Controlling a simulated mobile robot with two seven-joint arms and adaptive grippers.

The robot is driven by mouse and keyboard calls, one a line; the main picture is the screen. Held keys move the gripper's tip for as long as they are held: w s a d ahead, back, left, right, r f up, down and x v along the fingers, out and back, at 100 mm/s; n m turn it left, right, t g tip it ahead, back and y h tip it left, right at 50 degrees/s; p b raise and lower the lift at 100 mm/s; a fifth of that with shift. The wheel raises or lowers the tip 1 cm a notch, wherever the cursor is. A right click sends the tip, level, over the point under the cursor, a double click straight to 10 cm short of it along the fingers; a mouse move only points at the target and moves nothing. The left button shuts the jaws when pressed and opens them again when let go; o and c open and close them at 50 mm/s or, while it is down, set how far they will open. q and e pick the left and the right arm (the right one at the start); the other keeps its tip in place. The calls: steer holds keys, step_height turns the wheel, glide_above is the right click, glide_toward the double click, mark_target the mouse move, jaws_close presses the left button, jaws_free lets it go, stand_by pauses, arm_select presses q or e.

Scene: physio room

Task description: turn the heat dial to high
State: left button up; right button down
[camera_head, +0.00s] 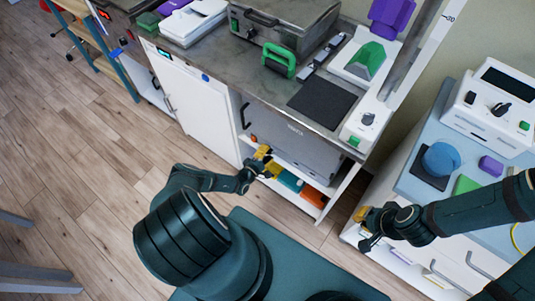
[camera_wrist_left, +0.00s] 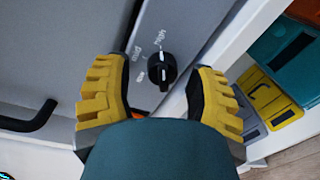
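The heat dial (camera_wrist_left: 161,70) is a black round knob with a white mark on a grey panel, with white lettering around it that seems to read high and med; another mark is too small to read. My left gripper (camera_wrist_left: 163,92) is open, its yellow-padded fingers on either side of the dial in the left wrist view, with no clear contact. In the head view my left gripper (camera_head: 266,163) is at the front of the grey heating unit (camera_head: 300,142) under the counter, and the dial is not clear there. My right gripper (camera_head: 365,216) is at the right by the white drawers, its fingers bunched and small.
A black handle (camera_wrist_left: 28,118) sticks out left of the dial. An open shelf with teal (camera_wrist_left: 283,55) and yellow boxes (camera_wrist_left: 268,98) lies to the right. The counter (camera_head: 240,72) above carries several devices. Wooden floor (camera_head: 70,150) is clear at left.

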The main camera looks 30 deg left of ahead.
arm_select(q)
steer(key=s, duration=1.2)
steer(key=shift+a+r, duration=0.35)
steer(key=shift+a, duration=0.1)
